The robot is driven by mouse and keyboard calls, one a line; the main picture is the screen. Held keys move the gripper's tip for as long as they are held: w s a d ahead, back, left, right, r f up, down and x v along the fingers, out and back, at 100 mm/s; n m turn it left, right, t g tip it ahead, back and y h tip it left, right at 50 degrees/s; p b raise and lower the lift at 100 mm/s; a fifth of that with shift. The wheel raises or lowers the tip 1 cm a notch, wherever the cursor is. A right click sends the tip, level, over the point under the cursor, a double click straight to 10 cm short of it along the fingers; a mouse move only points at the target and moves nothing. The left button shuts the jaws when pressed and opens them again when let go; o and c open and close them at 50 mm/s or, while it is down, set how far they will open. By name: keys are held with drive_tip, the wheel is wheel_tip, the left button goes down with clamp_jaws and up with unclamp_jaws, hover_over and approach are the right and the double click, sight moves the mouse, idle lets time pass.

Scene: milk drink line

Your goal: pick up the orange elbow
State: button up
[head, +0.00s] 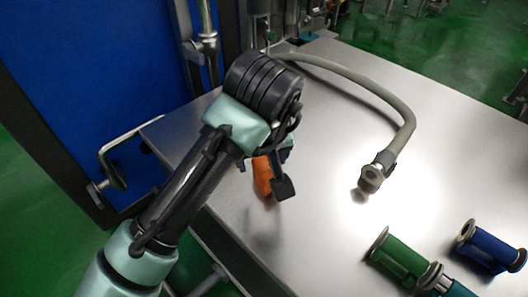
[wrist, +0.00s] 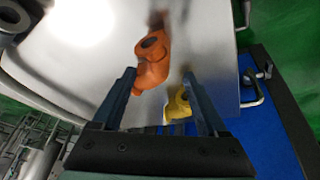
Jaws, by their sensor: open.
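The orange elbow (head: 262,176) lies on the steel table, partly hidden behind my gripper in the head view. In the wrist view the orange elbow (wrist: 151,62) is plain to see, with a dark round opening on top. My gripper (head: 283,178) is over the table close to the elbow, and its fingers hide part of it. In the wrist view my gripper (wrist: 158,84) is open, its two fingers apart. The elbow shows ahead of the gap, nearer the left finger, with nothing held. I cannot tell whether a finger touches it.
A yellow piece (wrist: 179,104) lies beside the elbow, near the right finger. A grey hose (head: 385,95) curves across the table (head: 320,215). A green fitting (head: 400,258) and a blue fitting (head: 490,248) are at the lower right. A blue panel (head: 95,85) stands left of the table.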

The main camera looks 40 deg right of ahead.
sight(262, 165)
drive_tip(key=b+x, duration=0.1)
drive_tip(key=x, duration=0.3)
drive_tip(key=b+x, duration=0.1)
drive_tip(key=x, duration=0.2)
drive_tip(key=shift+w+d+b, duration=0.2)
drive_tip(key=shift+w+b, duration=0.1)
drive_tip(key=shift+b, duration=0.05)
drive_tip(key=shift+r, duration=0.1)
clamp_jaws()
